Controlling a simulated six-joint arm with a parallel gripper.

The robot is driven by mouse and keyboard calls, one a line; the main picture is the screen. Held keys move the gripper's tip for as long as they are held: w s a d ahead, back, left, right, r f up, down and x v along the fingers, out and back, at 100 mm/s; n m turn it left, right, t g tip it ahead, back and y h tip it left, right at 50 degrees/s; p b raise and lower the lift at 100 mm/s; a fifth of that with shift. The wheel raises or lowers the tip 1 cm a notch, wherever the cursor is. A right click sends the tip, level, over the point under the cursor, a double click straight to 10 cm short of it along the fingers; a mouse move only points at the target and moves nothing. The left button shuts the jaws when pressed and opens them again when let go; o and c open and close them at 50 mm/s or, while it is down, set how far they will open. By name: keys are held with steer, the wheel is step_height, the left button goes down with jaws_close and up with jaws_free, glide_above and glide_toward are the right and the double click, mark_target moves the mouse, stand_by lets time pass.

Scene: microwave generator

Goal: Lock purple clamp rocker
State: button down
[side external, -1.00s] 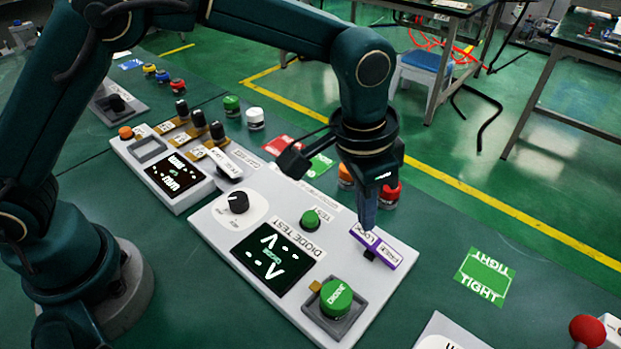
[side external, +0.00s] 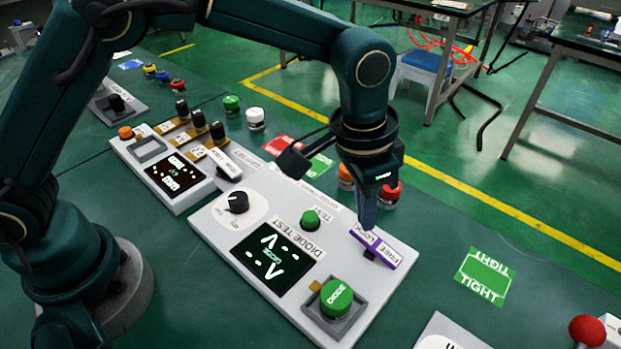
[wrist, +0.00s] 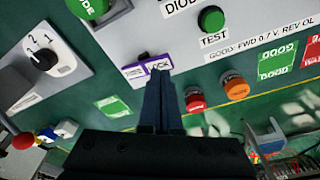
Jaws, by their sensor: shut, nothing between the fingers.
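The purple clamp rocker (side external: 385,252) is a purple-framed switch with white LOCK and FREE label faces, near the right corner of the white diode test panel (side external: 220,254). In the wrist view the rocker (wrist: 137,72) shows its LOCK face partly covered by my fingertips. My gripper (side external: 366,226) is shut and empty, pointing down at the LOCK end. In the wrist view its closed fingers (wrist: 159,84) reach the LOCK end. They look touching or very close; contact and the rocker's exact tilt are hard to tell.
A green TEST button (side external: 310,219), a large green DIODE button (side external: 336,296) and a black knob (side external: 237,203) share the panel. Red (side external: 389,194) and orange (wrist: 235,87) buttons stand just behind my gripper. A green TIGHT mat (side external: 485,275) lies to the right.

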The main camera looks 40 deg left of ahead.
mark_target(361, 230)
steer(key=shift+f, duration=1.15)
stand_by(0.8)
steer(key=shift+r, duration=3.55)
steer(key=shift+w+a+r, duration=0.1)
steer(key=shift+w+a, duration=0.05)
steer(key=s+a+r+n+t, duration=0.3)
steer(key=s+a+r, duration=0.1)
steer(key=a+r, duration=0.75)
steer(key=s+a+f+n, duration=0.1)
steer(key=s+a+f, duration=0.2)
steer(key=s, duration=0.2)
steer(key=s+a+f+n+t, duration=0.1)
steer(key=s+a+f+n, duration=0.1)
steer(key=s, duration=0.4)
step_height(361, 230, down, 2)
steer(key=shift+s+a+f+y, duration=0.15)
steer(key=shift+a+f+y, duration=0.2)
steer(key=shift+a, duration=0.55)
